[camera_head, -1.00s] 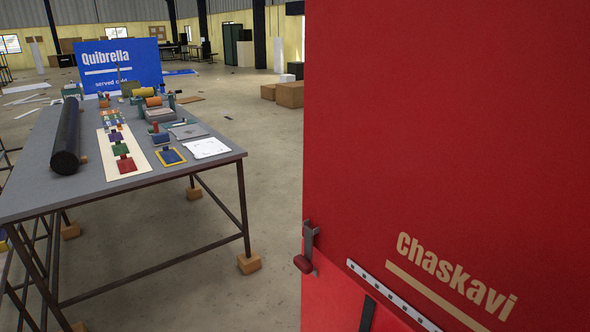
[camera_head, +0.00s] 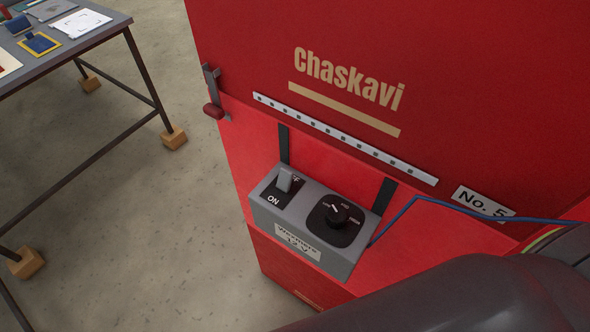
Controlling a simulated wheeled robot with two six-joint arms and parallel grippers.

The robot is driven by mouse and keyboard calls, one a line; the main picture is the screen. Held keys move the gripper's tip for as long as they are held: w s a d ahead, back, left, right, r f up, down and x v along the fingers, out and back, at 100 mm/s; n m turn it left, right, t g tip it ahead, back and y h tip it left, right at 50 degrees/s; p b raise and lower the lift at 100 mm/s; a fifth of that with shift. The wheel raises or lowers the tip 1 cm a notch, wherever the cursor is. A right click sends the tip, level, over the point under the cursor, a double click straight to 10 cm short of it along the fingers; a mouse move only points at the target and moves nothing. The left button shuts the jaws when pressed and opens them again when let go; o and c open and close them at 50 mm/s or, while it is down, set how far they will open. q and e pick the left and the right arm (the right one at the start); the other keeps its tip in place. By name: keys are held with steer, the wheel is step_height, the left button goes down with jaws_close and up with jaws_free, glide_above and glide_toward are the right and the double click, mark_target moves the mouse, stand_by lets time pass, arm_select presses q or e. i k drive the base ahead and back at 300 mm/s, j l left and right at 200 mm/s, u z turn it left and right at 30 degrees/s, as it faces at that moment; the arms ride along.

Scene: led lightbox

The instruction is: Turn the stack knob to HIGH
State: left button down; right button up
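A round black knob (camera_head: 338,215) sits on a black dial plate on top of a grey control box (camera_head: 271,218). White marks ring the knob, but their lettering is too small to read, so I cannot tell its setting. The box hangs by two dark straps on the front of a red lightbox panel (camera_head: 420,75) lettered "Chaskavi". Neither gripper is in view; a dark rounded arm link of mine covers the bottom right corner.
A blue cable (camera_head: 400,213) runs from the box to the right. A latch with a red handle (camera_head: 214,109) juts from the panel's left edge. A grey worktable (camera_head: 90,45) with samples stands at upper left. The concrete floor between is clear.

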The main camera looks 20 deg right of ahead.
mark_target(337, 215)
steer(key=z, duration=0.95)
